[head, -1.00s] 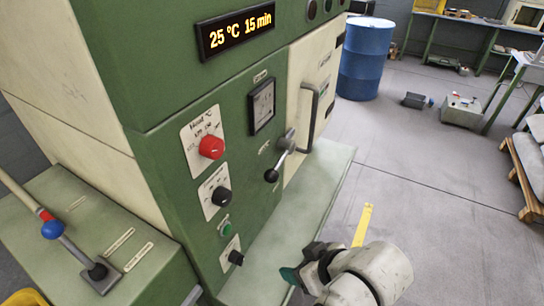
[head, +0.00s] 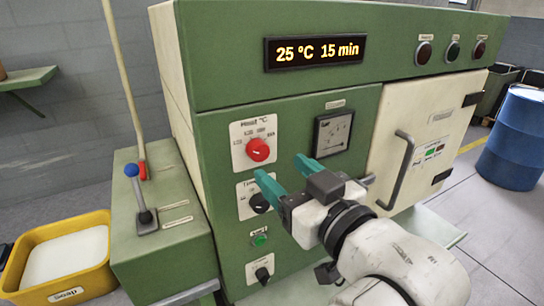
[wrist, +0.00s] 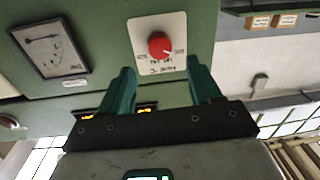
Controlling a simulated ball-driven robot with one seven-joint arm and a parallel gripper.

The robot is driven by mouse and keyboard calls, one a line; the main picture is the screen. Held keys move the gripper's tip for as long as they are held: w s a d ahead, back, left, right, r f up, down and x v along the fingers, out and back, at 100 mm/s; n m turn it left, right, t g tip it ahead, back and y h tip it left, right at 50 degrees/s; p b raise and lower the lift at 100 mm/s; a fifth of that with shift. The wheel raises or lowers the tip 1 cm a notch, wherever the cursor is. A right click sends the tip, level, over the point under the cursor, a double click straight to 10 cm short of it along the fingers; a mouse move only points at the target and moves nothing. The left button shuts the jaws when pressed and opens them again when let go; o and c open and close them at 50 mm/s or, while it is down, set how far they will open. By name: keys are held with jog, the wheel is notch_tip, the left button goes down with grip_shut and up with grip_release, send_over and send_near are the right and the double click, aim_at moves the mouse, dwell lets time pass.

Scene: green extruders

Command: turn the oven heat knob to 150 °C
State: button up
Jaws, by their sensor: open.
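The oven heat knob (head: 258,150) is red and round, on a white plate marked "Heat °C" on the green front panel. The oven display (head: 314,52) reads 25 °C 15 min. My gripper (head: 283,172) is open, its two teal fingers pointing at the panel, just below and right of the red knob. It looks apart from the knob. In the wrist view the red knob (wrist: 160,45) shows beyond the fingertips, roughly between them, with nothing held. The scale numbers are too small to read surely.
A black timer knob (head: 259,203) lies below the heat knob, partly behind my gripper. A gauge (head: 333,132) and the oven door handle (head: 402,170) are to the right. A lever (head: 140,195) stands on the green box at left, beside a yellow bin (head: 60,258).

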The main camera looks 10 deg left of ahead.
aim_at(262, 153)
jog(key=x, duration=0.5)
jog(key=shift+w+a+p, duration=0.25)
jog(key=shift+w+p, duration=0.05)
jog(key=c, duration=1)
